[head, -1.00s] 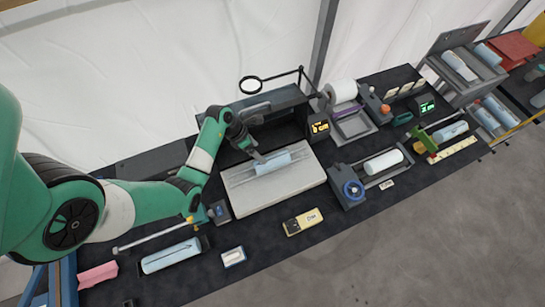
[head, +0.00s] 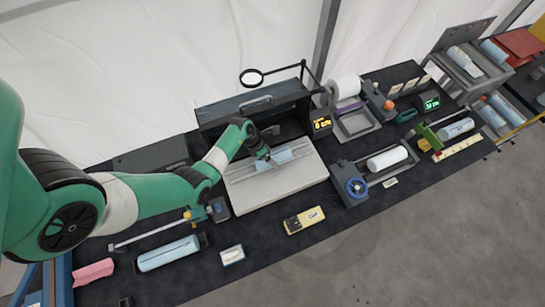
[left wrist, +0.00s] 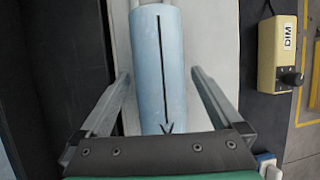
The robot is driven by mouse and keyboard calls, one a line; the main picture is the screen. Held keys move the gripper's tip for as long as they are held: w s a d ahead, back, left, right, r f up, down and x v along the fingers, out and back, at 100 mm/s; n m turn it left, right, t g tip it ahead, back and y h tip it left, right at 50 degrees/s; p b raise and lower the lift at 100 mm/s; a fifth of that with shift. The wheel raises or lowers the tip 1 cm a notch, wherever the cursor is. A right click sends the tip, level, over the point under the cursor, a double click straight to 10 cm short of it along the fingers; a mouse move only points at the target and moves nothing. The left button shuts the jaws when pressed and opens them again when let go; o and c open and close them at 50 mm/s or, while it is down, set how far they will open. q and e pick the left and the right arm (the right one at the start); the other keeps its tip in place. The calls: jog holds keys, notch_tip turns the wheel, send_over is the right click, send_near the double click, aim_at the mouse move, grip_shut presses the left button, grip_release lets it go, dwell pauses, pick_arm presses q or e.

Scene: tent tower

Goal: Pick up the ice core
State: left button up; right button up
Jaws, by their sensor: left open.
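The pale blue ice core (head: 285,155) lies on a white grooved board (head: 262,189) in the middle of the bench. My left gripper (head: 271,160) is at the core and hides part of it. In the left wrist view the core (left wrist: 158,65) shows a dark lengthwise line ending in an arrow mark. There the open left gripper (left wrist: 160,76) has one finger on each side of the core, with gaps between. My right gripper is not in view.
A yellow DIM box (head: 304,220) lies in front of the board. A blue-wheeled device (head: 350,188) stands right of it. A dark open case (head: 255,106) and a magnifier (head: 252,77) stand behind. Another blue cylinder (head: 168,254) lies in a tray at front left.

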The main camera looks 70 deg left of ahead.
aim_at(275, 157)
pick_arm(q)
grip_shut()
dwell(0.3)
jog(key=shift+r, duration=0.15)
jog(key=shift+r, duration=0.25)
jog(key=r, duration=0.1)
jog(key=r+p, duration=0.2)
jog(key=r, duration=0.1)
jog(key=shift+s+d+r, duration=0.1)
jog(key=shift+s+d, duration=0.15)
jog(key=shift+d, duration=0.15)
jog(key=s+d+r+p, duration=0.3)
jog(key=s+d+r, duration=0.5)
jog(key=d, duration=0.1)
jog(key=shift+s+d, duration=0.3)
jog(key=shift+d, duration=0.1)
